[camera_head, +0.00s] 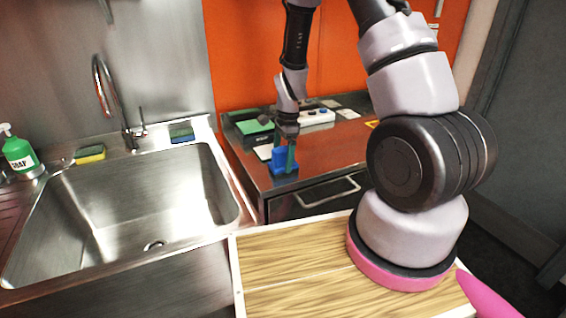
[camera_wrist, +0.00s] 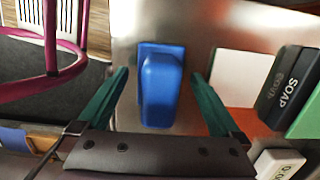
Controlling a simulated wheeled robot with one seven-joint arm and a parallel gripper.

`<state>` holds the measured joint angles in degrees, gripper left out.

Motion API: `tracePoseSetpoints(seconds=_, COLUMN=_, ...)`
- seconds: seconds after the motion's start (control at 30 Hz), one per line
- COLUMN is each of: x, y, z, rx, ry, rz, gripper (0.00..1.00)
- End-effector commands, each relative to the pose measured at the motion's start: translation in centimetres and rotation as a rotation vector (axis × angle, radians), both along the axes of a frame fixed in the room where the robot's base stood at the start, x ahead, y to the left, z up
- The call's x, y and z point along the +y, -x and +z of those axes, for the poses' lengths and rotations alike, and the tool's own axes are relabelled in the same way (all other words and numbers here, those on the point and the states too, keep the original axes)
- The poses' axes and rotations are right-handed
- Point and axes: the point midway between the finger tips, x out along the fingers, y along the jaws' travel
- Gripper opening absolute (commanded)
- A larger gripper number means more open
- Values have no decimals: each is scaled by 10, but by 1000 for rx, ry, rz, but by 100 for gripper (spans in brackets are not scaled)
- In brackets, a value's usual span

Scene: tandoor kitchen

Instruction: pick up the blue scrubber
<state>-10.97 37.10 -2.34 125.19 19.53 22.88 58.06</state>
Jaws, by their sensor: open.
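The blue scrubber (camera_head: 284,168) stands on the steel counter near its front left corner, below my gripper (camera_head: 283,160). In the wrist view the scrubber (camera_wrist: 162,88) is a rounded blue block on a flat blue base. My gripper (camera_wrist: 160,77) is open, with one green finger on each side of the scrubber. A gap shows between each finger and the scrubber in the wrist view. The fingers partly cover the scrubber in the head view. I cannot tell exactly how far down the fingers reach.
The sink (camera_head: 130,205) is to the left. A wooden board (camera_head: 290,262) is in front.

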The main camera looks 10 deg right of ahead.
Motion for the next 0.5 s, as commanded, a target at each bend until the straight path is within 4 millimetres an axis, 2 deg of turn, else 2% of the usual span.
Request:
tracePoseSetpoints(seconds=0.1, x=1, y=0, z=-8, rx=0, ry=-1, rz=-1, gripper=100)
tracePoseSetpoints(seconds=0.3, x=1, y=0, z=-8, rx=-1, ry=0, rz=0, gripper=100)
tracePoseSetpoints(seconds=0.37, x=1, y=0, z=-8, rx=-1, ry=0, rz=0, gripper=81)
tracePoseSetpoints(seconds=0.5, x=1, y=0, z=-8, rx=-1, ry=0, rz=0, gripper=27)
